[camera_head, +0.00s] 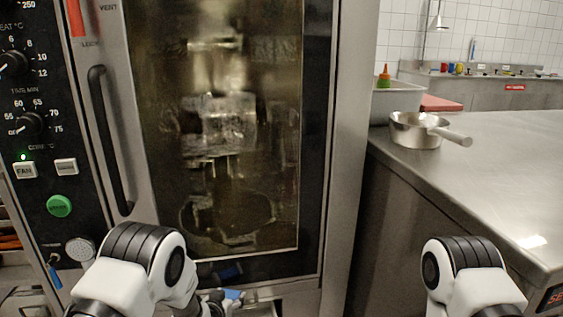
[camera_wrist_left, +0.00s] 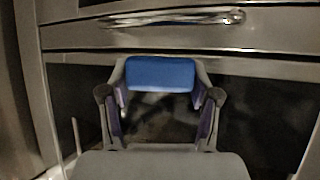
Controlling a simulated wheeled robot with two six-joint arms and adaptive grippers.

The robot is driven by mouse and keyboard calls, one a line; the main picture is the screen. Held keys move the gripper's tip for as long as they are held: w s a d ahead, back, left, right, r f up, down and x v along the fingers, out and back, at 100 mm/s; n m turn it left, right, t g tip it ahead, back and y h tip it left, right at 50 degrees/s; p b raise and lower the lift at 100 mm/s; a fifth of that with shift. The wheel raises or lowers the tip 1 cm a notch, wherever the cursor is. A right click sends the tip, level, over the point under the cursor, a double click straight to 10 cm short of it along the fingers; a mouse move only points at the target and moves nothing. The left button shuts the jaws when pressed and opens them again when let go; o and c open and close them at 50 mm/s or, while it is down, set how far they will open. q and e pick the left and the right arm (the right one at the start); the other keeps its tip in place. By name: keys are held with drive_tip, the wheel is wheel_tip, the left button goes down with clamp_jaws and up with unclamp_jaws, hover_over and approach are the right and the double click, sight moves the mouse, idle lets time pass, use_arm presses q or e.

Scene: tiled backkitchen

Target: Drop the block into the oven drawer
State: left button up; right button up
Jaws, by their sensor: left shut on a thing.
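A blue block (camera_wrist_left: 160,73) is held between the fingertips of my left gripper (camera_wrist_left: 160,88) in the left wrist view. In the head view the blue block (camera_head: 233,294) shows small at the bottom, low in front of the oven (camera_head: 230,130), with the left gripper (camera_head: 222,297) partly hidden by my own arm. A metal front with a bar handle (camera_wrist_left: 175,18) lies just beyond the block in the wrist view, with dark space below it. A pale metal edge shows beside the block in the head view; whether the drawer is open I cannot tell. My right gripper is out of view.
The oven door is shut, with a long dark handle (camera_head: 110,140) at its left. A steel counter (camera_head: 490,160) stands to the right, carrying a pan (camera_head: 415,130) and a pale container (camera_head: 395,100). Knobs and buttons line the oven's left panel.

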use_arm(q)
drive_tip(key=shift+f, duration=0.15)
drive_tip(key=o, duration=1.3)
drive_tip(key=shift+c, duration=0.2)
